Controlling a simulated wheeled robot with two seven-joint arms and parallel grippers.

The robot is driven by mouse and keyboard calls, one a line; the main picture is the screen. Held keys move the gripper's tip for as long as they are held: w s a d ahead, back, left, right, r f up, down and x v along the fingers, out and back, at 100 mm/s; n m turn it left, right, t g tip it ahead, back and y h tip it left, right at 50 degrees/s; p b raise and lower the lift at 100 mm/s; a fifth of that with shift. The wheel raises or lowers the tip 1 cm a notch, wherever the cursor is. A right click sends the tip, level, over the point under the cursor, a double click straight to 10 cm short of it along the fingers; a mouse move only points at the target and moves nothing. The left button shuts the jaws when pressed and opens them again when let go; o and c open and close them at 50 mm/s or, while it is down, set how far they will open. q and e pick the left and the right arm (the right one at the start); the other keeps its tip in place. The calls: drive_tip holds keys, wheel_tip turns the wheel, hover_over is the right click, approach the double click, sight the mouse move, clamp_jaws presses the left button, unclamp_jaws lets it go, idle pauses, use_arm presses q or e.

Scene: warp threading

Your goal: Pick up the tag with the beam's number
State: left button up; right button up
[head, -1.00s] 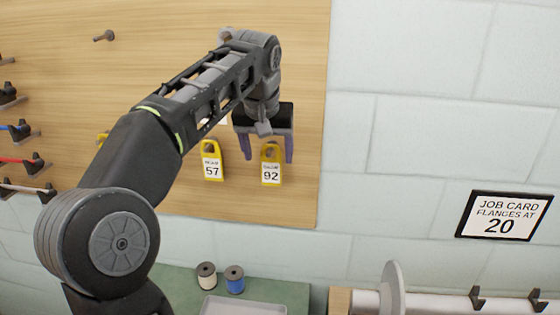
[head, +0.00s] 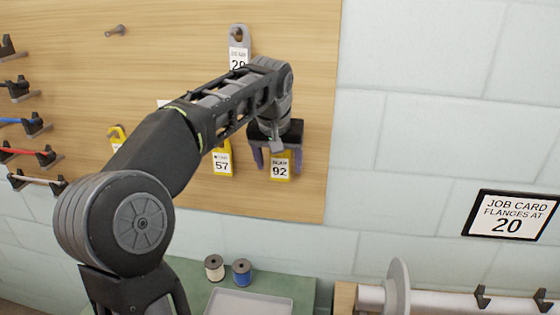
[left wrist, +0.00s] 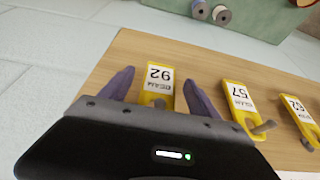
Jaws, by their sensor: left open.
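The yellow tag with a white label reading 92 (head: 280,173) hangs on the wooden board; the small word above its number looks like BEAM. In the left wrist view the same tag (left wrist: 160,84) shows upside down. My left gripper (head: 279,168) is open in front of it, one finger on each side. In the left wrist view the open fingers (left wrist: 160,78) flank the tag, with gaps on both sides. The tag's upper end is hidden behind the gripper in the head view. My right gripper is not in view.
The yellow 57 tag (head: 222,166) hangs just left. A grey tag (head: 238,55) hangs higher, partly hidden by my arm. The job card (head: 509,215) reads FLANGES AT 20. Two spools and a grey tray (head: 248,302) sit on the green bench below.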

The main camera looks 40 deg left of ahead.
use_arm(q)
drive_tip(key=x, duration=0.2)
drive_tip(key=shift+w+f, duration=0.15)
drive_tip(key=shift+f, duration=0.05)
drive_tip(key=shift+c, duration=0.3)
drive_tip(key=c, duration=1.4)
